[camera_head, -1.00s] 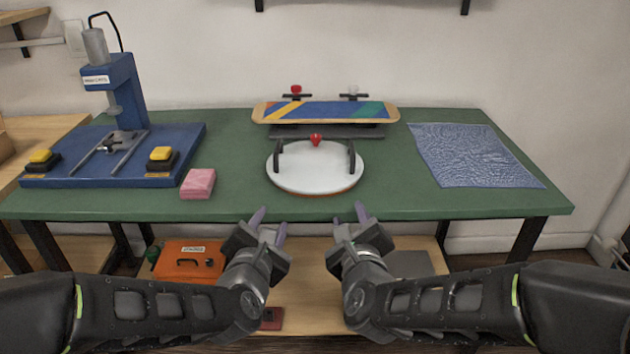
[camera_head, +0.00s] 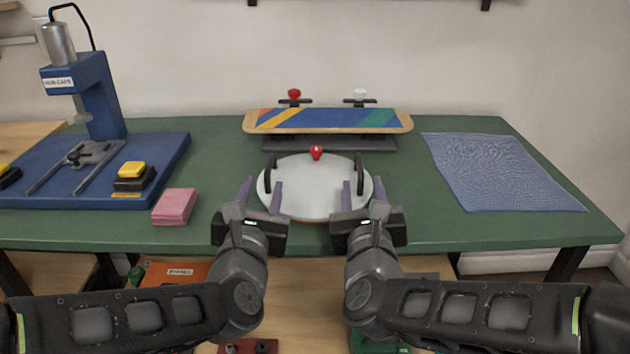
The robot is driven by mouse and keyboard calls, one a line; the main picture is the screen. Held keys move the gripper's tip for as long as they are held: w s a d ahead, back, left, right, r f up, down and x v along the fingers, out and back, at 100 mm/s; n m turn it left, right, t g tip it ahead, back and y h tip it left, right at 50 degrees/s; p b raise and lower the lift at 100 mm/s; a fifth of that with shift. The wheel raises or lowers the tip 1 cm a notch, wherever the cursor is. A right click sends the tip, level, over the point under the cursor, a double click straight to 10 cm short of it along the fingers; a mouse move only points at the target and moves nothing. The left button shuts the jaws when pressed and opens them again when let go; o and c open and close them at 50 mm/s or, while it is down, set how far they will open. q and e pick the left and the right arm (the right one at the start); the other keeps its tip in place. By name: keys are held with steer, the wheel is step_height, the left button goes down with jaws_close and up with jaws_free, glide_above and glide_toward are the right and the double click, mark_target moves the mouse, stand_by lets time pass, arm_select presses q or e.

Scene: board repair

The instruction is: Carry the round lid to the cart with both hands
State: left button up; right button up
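The round lid (camera_head: 315,192) is a white disc with a dark handle on its left side and another on its right. It lies flat on the green table (camera_head: 440,222), in front of the skateboard. My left gripper (camera_head: 261,194) is open at the lid's left side, its fingers near the left handle (camera_head: 270,174). My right gripper (camera_head: 353,198) is open at the right side, its fingers near the right handle (camera_head: 359,174). I cannot tell whether either pair of fingers straddles its handle. No cart shows in this view.
A striped skateboard (camera_head: 328,119) rests on a grey stand behind the lid, with a red knob (camera_head: 316,152) between them. A blue press (camera_head: 100,95) and a pink block (camera_head: 175,206) stand on the left. A blue cloth (camera_head: 500,172) lies on the right.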

mark_target(265, 173)
arm_select(q)
steer(key=shift+w, duration=0.15)
arm_select(e)
steer(key=shift+w, duration=0.15)
